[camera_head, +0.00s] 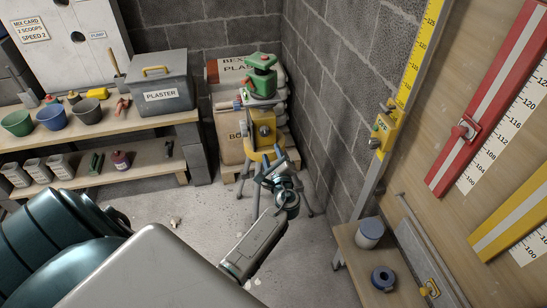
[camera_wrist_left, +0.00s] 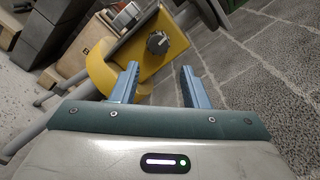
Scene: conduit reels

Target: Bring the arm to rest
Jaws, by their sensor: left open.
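My left gripper (camera_head: 272,157) is in the middle of the head view, at the end of my outstretched arm. Its two blue fingers are apart with nothing between them. In the left wrist view the open gripper (camera_wrist_left: 159,72) shows at the fingers' full length, pointing toward a yellow machine (camera_wrist_left: 150,42) with a dark dial. I cannot tell how far the fingers are from the machine. My right gripper is not in view.
The yellow machine (camera_head: 264,128) stands on legs under a green vise (camera_head: 261,78), in front of stacked sacks. A shelf (camera_head: 160,124) with bowls and a grey plaster box (camera_head: 160,82) is at left. A wooden ledge (camera_head: 350,240) is at right. Some concrete floor is clear.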

